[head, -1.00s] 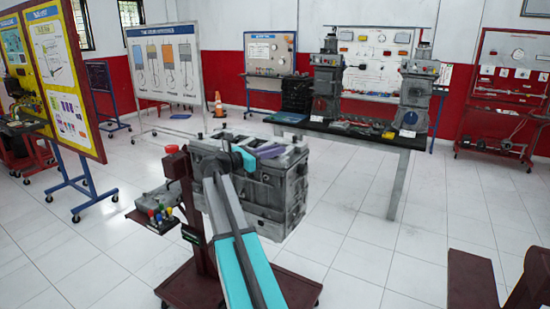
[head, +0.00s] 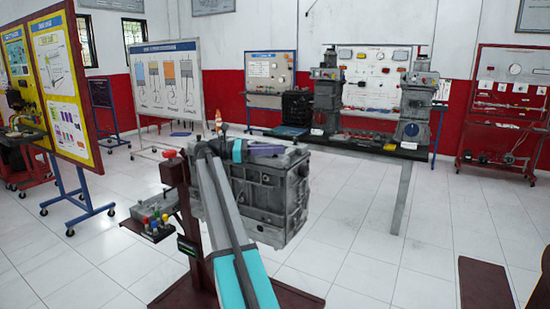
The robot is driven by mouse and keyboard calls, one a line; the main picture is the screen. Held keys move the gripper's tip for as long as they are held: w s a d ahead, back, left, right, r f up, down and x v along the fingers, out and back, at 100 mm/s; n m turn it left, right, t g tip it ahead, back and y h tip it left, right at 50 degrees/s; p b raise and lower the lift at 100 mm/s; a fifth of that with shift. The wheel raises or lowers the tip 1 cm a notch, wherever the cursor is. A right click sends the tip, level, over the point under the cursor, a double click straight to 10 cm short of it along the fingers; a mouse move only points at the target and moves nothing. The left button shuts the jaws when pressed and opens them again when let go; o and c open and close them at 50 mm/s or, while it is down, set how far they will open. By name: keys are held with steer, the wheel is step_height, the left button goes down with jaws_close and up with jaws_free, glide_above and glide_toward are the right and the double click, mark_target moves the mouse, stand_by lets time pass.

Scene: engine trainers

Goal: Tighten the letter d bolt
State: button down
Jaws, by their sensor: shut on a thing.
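A grey engine block (head: 268,190) on a dark red wheeled stand (head: 184,205) is close in front of me in the head view. My grey and teal arm reaches up to the left part of its top. A teal wrist part shows at the top edge of the block. My gripper's fingers cannot be made out, and the arm's end hides that part of the block. A dark purple piece (head: 267,150) shows on top of the block, right of the wrist. No bolt or letter d can be made out at this size.
A small tray with coloured knobs (head: 152,220) is at the stand's left, below a red knob (head: 168,154). A yellow display board (head: 62,90) is at left. White floor is clear at right, beside a dark red object (head: 485,285).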

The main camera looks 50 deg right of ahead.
steer(key=shift+m+g+y+b, duration=0.5)
steer(key=shift+g+y+b, duration=0.1)
steer(key=shift+g+y, duration=0.1)
steer(key=c, duration=1.7)
jaws_free()
steer(key=shift+s, duration=0.1)
